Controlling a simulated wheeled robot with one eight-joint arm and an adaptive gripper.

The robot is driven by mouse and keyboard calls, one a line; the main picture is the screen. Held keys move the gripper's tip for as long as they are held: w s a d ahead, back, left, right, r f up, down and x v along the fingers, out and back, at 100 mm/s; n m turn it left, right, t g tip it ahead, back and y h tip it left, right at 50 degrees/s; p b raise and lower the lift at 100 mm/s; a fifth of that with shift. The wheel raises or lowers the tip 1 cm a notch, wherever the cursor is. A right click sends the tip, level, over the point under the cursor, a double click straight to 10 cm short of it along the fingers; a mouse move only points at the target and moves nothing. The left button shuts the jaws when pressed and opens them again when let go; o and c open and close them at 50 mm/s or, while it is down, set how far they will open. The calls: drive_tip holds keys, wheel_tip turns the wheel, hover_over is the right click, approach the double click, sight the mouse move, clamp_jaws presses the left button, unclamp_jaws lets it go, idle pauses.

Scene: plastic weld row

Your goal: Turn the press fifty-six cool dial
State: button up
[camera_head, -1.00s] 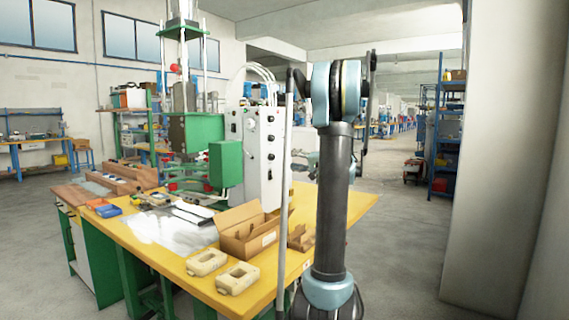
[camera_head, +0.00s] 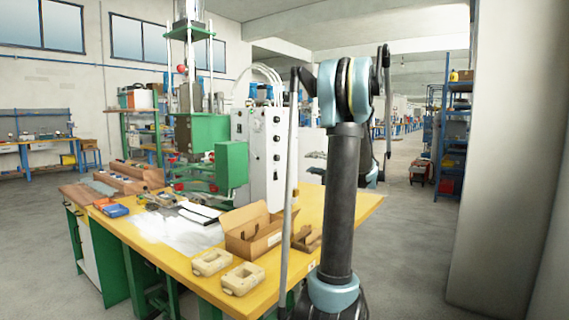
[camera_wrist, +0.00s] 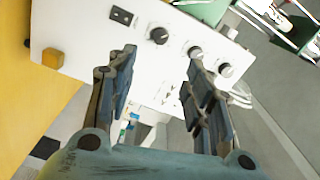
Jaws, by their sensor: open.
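The press is a green machine (camera_head: 203,130) with a white control box (camera_head: 250,128) on its right side. In the wrist view the white panel (camera_wrist: 85,25) carries a row of round black dials: one on the left (camera_wrist: 158,35), one in the middle (camera_wrist: 194,51) and one on the right (camera_wrist: 225,69). I cannot read any labels, so I cannot tell which is the cool dial. My gripper (camera_wrist: 158,66) is open and empty, its fingers pointing toward the panel below the dials. My arm hides most of the gripper in the head view.
The yellow table (camera_head: 205,293) holds an open cardboard box (camera_head: 250,240) and two beige moulded parts (camera_head: 210,262) near its front. Open floor (camera_head: 410,245) lies to the right.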

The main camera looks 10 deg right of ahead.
sight(279, 158)
drive_tip(key=x, duration=1.7)
drive_tip(key=shift+a+f, duration=0.1)
drive_tip(key=shift+a, duration=0.05)
drive_tip(key=c, duration=1.1)
